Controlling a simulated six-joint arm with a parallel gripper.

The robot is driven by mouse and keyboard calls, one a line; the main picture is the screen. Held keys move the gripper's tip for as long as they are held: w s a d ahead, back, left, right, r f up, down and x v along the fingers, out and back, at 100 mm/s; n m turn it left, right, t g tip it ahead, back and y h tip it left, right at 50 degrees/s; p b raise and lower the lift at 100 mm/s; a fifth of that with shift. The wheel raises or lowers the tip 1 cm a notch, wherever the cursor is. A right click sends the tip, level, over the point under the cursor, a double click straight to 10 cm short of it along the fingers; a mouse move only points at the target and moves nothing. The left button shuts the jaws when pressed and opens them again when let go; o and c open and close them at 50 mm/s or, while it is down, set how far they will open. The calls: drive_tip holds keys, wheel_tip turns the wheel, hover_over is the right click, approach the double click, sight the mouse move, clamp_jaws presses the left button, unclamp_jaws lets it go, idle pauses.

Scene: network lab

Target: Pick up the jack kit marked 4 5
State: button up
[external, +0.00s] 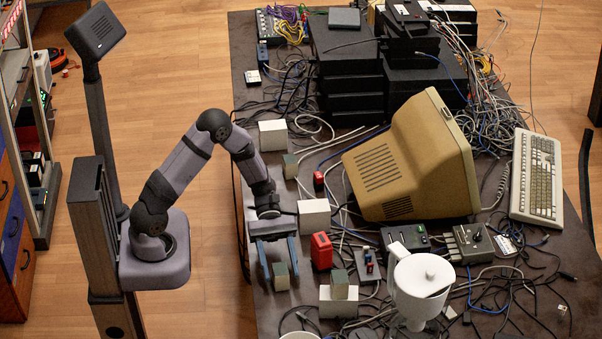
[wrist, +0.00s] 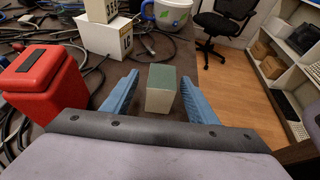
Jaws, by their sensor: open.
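My gripper (external: 280,264) hangs low over the table's near edge with its two blue fingers apart. A small pale box with a green top (external: 281,277) stands upright between the fingers. The wrist view shows the same box (wrist: 160,92) between the open fingers (wrist: 161,80), with a gap on each side. No marking shows on its visible faces. A similar small box (external: 339,286) stands on a white block (external: 338,303). I cannot tell which kit is marked 4 5.
A red box (external: 321,251) stands close to the gripper, left in the wrist view (wrist: 45,90). White blocks (external: 314,216), a white jug (external: 420,288), a beige monitor (external: 410,165) and loose cables crowd the table. Open floor lies beyond the near edge.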

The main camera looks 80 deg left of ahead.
sight(282, 282)
drive_tip(key=shift+p+x, duration=0.3)
drive_tip(key=shift+x, duration=2.3)
drive_tip(key=shift+s, duration=0.1)
drive_tip(key=c, duration=1.2)
